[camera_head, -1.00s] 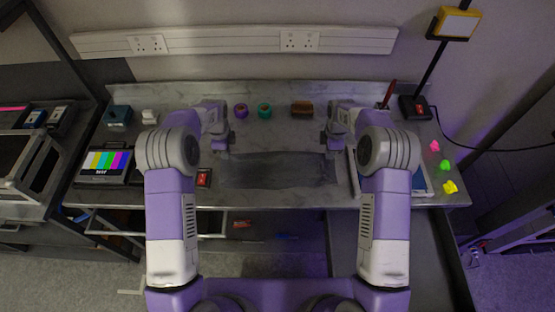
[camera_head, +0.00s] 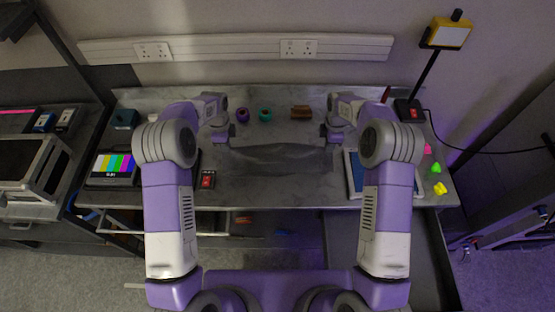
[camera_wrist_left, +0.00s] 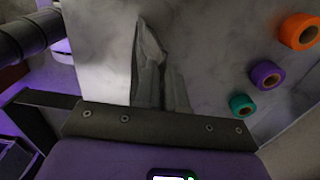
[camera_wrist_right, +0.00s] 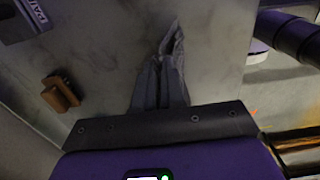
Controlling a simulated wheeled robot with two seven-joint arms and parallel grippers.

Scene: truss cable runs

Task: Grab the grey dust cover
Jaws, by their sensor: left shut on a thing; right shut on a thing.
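The grey dust cover (camera_head: 280,158) is a dark, thin cloth stretched between my two grippers above the grey bench. Its middle sags. My left gripper (camera_head: 221,141) is shut on its left end, and my right gripper (camera_head: 333,139) is shut on its right end. In the left wrist view the cover (camera_wrist_left: 150,75) runs away from the gripper in folds. In the right wrist view the cover (camera_wrist_right: 163,80) is bunched and folded in the same way. The fingertips are mostly hidden in both wrist views.
On the bench (camera_head: 260,190) stand purple (camera_head: 243,116) and teal (camera_head: 265,116) tape rolls and a brown block (camera_head: 301,113) at the back. A colour-bar monitor (camera_head: 113,165) is left, a red switch box (camera_head: 207,180) nearer. A lamp (camera_head: 446,32) and bright small pieces (camera_head: 434,168) are right.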

